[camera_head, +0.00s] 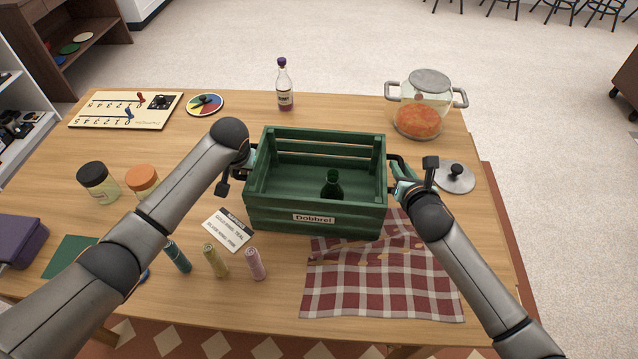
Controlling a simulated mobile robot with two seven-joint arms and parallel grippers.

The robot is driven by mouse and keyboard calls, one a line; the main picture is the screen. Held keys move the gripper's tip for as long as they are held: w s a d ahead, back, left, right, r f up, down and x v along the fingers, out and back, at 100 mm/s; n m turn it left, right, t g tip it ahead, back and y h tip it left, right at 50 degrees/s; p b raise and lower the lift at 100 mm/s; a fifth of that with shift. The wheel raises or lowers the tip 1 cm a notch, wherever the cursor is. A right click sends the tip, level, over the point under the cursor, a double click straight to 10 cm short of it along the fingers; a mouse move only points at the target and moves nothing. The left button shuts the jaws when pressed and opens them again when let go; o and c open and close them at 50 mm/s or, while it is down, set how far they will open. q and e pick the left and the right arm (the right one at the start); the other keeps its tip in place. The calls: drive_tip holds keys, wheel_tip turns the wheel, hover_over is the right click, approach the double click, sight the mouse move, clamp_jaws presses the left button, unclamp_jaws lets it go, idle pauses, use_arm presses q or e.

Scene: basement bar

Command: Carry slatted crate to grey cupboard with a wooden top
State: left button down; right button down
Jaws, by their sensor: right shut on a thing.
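The slatted crate (316,220) is green, with a "Dobbrei" label on its front. It is at the middle of the wooden table, with a dark green bottle (332,187) inside. My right gripper (398,168) is at the crate's right side, shut on its dark handle. My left gripper (252,158) is at the crate's left side, mostly hidden behind my own wrist, so its jaws do not show clearly. I cannot tell whether the crate's underside touches the table. No grey cupboard with a wooden top is recognisable in view.
The table (230,310) holds a checked cloth (385,285) in front of the crate, a glass pot (420,105), a lid (455,177), a purple-capped bottle (284,88), jars (98,182) and several small rolls. Pale open floor (560,120) lies beyond and right.

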use_arm(q)
drive_tip(key=shift+d+r, duration=0.1)
drive_tip(key=shift+r, duration=0.05)
use_arm(e)
drive_tip(key=shift+a+r, duration=0.25)
drive_tip(key=shift+a, duration=0.1)
idle(0.3)
